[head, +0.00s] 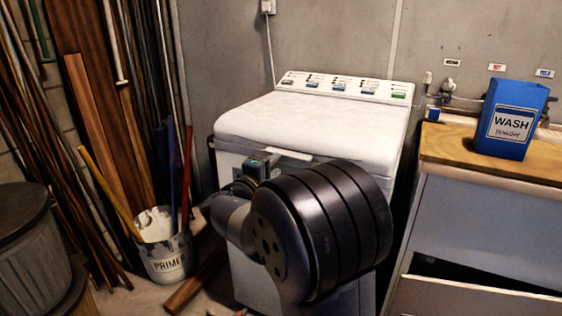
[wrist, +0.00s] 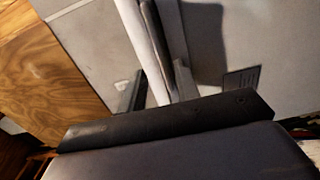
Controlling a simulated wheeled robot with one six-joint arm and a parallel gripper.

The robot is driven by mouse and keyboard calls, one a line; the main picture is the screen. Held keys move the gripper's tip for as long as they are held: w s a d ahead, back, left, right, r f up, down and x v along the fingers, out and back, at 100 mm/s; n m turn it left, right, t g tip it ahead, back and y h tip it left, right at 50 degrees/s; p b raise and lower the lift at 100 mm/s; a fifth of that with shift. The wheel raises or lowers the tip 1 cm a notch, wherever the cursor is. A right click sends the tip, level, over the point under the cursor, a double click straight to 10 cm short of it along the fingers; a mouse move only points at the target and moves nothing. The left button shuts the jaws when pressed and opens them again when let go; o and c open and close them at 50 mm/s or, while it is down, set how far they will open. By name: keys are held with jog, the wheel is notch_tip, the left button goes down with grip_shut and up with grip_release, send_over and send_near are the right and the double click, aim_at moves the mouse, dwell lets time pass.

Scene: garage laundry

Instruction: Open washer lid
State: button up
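The washer (head: 320,125) stands against the back wall in the head view, and its white lid (head: 310,122) lies flat and closed. A pale handle lip (head: 283,153) runs along the lid's front edge. My arm reaches to the washer's front, and only a small part of my gripper (head: 262,162) shows just below the lip, left of the arm's big joint. In the wrist view, the fingers of my gripper (wrist: 157,90) stand on either side of a long white strip (wrist: 148,40), apparently the lid's lip. I cannot tell whether they press on it.
A wooden-topped counter (head: 490,155) with a blue wash powder box (head: 508,120) stands close on the right. A primer bucket (head: 165,250) with sticks stands left of the washer. Long boards (head: 95,100) lean at the left, beside a dark lidded bin (head: 30,245).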

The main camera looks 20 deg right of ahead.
aim_at(285, 157)
jog(key=x, duration=0.5)
jog(key=shift+w+d, duration=0.2)
jog(key=shift+d, duration=0.05)
jog(key=shift+c, duration=0.4)
grip_shut()
